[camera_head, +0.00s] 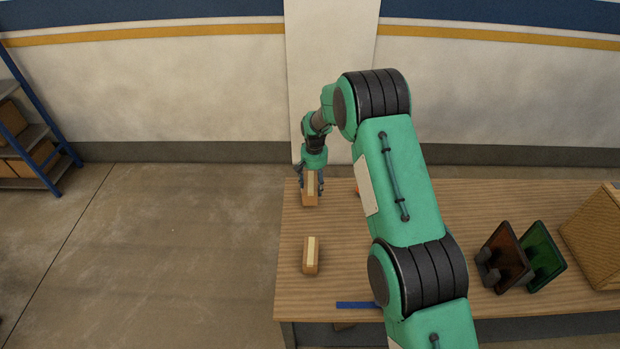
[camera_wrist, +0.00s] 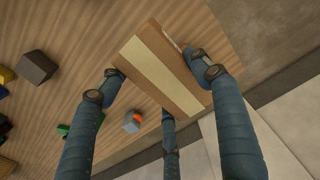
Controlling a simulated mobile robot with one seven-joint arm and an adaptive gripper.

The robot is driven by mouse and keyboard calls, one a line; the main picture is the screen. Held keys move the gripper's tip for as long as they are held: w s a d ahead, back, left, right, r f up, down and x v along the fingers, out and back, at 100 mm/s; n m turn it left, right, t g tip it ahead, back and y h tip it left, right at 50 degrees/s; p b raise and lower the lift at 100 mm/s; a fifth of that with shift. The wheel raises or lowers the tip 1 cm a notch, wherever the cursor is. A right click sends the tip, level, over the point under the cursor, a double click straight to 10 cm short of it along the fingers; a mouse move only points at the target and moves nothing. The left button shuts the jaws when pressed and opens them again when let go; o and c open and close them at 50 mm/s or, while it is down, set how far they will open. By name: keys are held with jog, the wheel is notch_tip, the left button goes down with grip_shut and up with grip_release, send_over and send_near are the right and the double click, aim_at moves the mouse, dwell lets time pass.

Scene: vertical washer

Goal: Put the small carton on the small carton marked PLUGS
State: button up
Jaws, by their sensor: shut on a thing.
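A small brown carton (camera_head: 309,190) with a pale strip along it is between the fingers of my gripper (camera_head: 310,182), near the table's back left corner. In the wrist view, my gripper (camera_wrist: 157,66) is shut on this carton (camera_wrist: 160,68), with fingers on opposite sides and a third finger beneath it in the picture. I cannot tell if the carton touches the table. A second small carton (camera_head: 311,262) with a pale strip stands on the table nearer the front, below my gripper in the head view. I can read no PLUGS marking on either carton.
The wooden table (camera_head: 340,275) is clear between the two cartons. A blue strip (camera_head: 357,305) lies near its front edge. Brown (camera_head: 510,257) and green (camera_head: 543,252) panels and a woven box (camera_head: 598,240) stand at right. Small blocks, including a brown one (camera_wrist: 37,67), show in the wrist view.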

aim_at(310, 172)
jog(key=shift+w+a+f+p, duration=0.15)
jog(key=shift+w+a, duration=0.15)
jog(key=shift+w, duration=0.85)
jog(key=shift+w+a+f+p, duration=0.15)
jog(key=shift+w+a, duration=0.1)
jog(key=shift+w, duration=0.95)
jog(key=shift+w+a+p, duration=0.15)
jog(key=shift+w+a, duration=0.15)
jog(key=shift+w, duration=0.85)
jog(key=shift+f, duration=0.15)
jog(key=shift+f+p, duration=0.4)
jog(key=shift+f, duration=1.2)
jog(key=shift+f, duration=0.25)
jog(key=o, duration=1.3)
jog(key=shift+o, duration=0.2)
jog(key=shift+r, duration=0.25)
notch_tip(310, 172, up, 12)
jog(key=b, duration=0.1)
jog(key=shift+b, duration=0.4)
